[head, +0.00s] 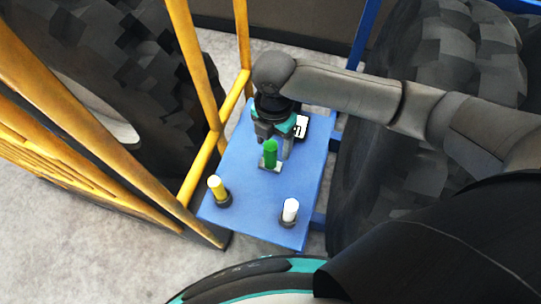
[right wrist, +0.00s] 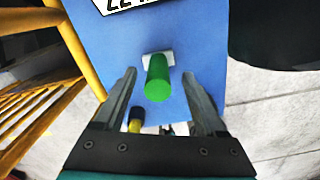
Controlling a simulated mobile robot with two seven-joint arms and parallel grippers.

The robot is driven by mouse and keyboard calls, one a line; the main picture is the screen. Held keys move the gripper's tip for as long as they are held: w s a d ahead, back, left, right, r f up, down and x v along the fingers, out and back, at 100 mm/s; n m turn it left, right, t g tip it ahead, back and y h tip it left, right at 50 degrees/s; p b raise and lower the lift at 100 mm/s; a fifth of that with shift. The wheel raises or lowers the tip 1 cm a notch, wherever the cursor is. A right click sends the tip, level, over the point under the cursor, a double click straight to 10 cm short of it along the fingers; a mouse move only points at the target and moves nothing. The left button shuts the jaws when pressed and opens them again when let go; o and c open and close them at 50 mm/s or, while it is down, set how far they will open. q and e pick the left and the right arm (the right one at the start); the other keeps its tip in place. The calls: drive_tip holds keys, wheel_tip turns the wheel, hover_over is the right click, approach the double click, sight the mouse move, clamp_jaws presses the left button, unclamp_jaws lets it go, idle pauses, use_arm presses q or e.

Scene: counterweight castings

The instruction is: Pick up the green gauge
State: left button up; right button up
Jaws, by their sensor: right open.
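The green gauge (head: 270,153) is a green cylinder standing on a small pale base (head: 270,165) near the middle of the blue table. My right gripper (head: 273,150) is over the table at the gauge. In the right wrist view the gauge (right wrist: 158,78) shows between the two open fingers (right wrist: 160,95), with a gap on each side. The fingers do not visibly touch it. My left gripper is not in view.
On the blue table (head: 235,200), a yellow cylinder (head: 217,188) stands front left and a white one (head: 290,211) front right, both in dark holders. A numbered plate (head: 301,126) lies behind. Yellow rails (head: 205,160) run along the left; big tyres (head: 400,60) flank the table.

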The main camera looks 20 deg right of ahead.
sight(271, 156)
drive_tip(key=f, duration=0.5)
drive_tip(key=shift+s+a, duration=0.15)
drive_tip(key=shift+a, duration=0.2)
drive_tip(key=shift+c, duration=0.2)
drive_tip(key=c, duration=1.1)
clamp_jaws()
drive_tip(key=shift+r, duration=0.1)
